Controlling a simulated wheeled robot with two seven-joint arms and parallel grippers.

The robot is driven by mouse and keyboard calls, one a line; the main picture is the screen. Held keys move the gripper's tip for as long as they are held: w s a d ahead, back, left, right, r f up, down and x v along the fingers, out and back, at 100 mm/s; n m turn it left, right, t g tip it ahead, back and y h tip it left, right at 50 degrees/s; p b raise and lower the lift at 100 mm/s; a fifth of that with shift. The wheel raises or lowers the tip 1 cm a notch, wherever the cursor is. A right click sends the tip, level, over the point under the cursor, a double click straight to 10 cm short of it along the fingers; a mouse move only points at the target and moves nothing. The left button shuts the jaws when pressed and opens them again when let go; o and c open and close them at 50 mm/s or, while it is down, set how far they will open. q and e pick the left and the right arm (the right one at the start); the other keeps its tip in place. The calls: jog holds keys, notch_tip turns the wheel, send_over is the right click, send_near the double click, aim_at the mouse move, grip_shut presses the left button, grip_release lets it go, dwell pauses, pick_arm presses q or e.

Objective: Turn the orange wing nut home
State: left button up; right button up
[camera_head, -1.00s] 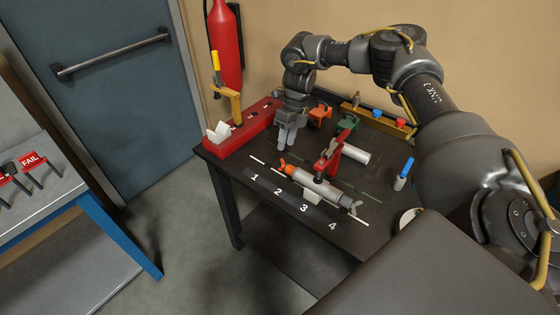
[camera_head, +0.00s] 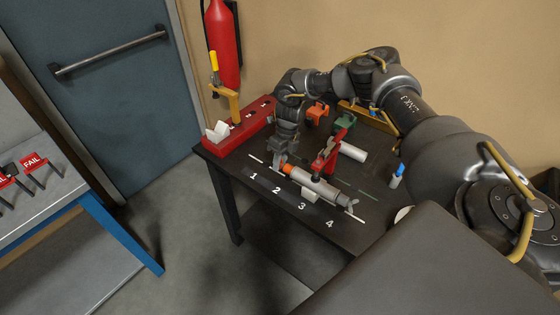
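The orange wing nut (camera_head: 287,169) is at the left end of a grey cylinder (camera_head: 318,186) that lies on a white support on the dark table, behind the numbers 1 to 4. My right gripper (camera_head: 279,164) points down right at the wing nut, and its fingers cover much of the nut's wings. I cannot tell whether the fingers are closed on it. A red clamp (camera_head: 328,155) stands over the cylinder. A grey wing nut (camera_head: 352,206) sits at the cylinder's right end. My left gripper is not in view.
A red block (camera_head: 238,127) with a yellow-handled clamp (camera_head: 228,95) stands at the table's left back. Orange (camera_head: 317,111) and green (camera_head: 344,122) pieces, a white cylinder (camera_head: 353,152) and a blue-topped item (camera_head: 397,176) lie behind and right. The front strip is clear.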

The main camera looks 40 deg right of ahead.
grip_shut()
jog(key=shift+r, duration=0.1)
jog(key=shift+a+r+h+p, duration=0.1)
jog(key=shift+h+p, duration=0.3)
jog(key=shift+p, duration=0.15)
jog(key=shift+t+h+p, duration=0.4)
jog(key=shift+h+p, duration=0.1)
jog(key=shift+h, duration=0.1)
jog(key=shift+a+t+h+p, duration=0.15)
jog(key=shift+t+h+p, duration=0.2)
jog(key=shift+h, duration=0.75)
jog(key=shift+t+h, duration=0.25)
jog(key=shift+h, duration=0.75)
